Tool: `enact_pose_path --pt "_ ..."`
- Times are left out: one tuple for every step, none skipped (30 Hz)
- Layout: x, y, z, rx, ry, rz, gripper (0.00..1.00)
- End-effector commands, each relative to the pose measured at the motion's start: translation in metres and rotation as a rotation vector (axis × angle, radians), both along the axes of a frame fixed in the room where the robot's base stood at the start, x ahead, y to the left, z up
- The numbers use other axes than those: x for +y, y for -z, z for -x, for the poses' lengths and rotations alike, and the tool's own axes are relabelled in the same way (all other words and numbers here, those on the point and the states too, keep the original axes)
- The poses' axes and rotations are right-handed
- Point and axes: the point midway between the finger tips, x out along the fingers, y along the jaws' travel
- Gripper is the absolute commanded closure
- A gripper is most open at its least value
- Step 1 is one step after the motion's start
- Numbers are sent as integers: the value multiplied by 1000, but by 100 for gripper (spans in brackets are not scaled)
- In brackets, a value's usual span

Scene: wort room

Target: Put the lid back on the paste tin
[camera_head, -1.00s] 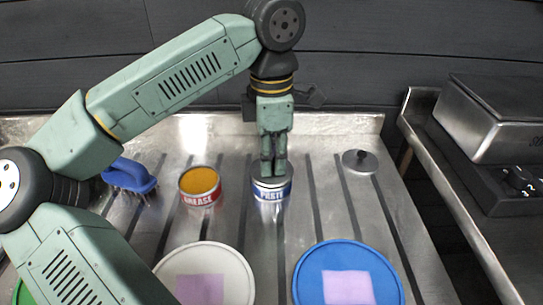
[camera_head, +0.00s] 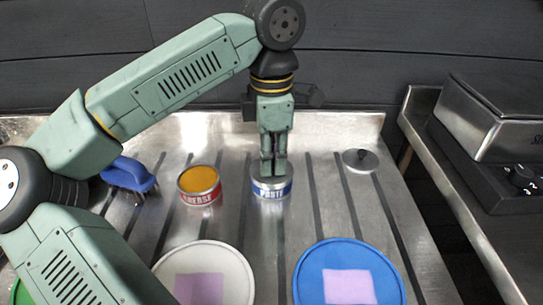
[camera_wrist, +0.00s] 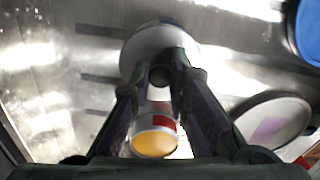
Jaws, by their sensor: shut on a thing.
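The paste tin (camera_head: 272,193), with a blue and white label, stands upright on the metal counter. A grey lid (camera_wrist: 140,55) with a dark knob (camera_wrist: 160,76) is at the tin's top. My gripper (camera_head: 273,172) points straight down over the tin, its fingers shut on the lid's knob; it also shows in the wrist view (camera_wrist: 161,80). The lid looks level on the tin, but the fingers hide part of the rim, so I cannot tell whether it is fully seated. A blue edge shows past the lid in the wrist view.
The open red grease tin (camera_head: 199,194) with orange contents stands close on the left. Another grey lid (camera_head: 369,164) with a dark knob lies to the right. A blue brush (camera_head: 130,174) is far left. A white disc (camera_head: 232,262) and a blue disc (camera_head: 388,275) lie in front.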

Motion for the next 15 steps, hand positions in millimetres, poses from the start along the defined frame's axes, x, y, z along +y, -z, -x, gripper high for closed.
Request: enact_pose_path --pt "0 0 0 0 0 0 100" --pt "0 0 0 0 0 0 100" --pt "0 0 0 0 0 0 100" --pt "0 0 0 0 0 0 100" --pt "0 0 0 0 0 0 100" --pt "0 0 0 0 0 0 84" --pt "0 0 0 0 0 0 82" --pt "0 0 0 0 0 0 80" --pt "0 0 0 0 0 0 77" --pt "0 0 0 0 0 0 75" --pt "0 0 0 0 0 0 73" --pt "0 0 0 0 0 0 70" --pt "0 0 0 0 0 0 68" --pt "0 0 0 0 0 0 66" --pt "0 0 0 0 0 0 64"
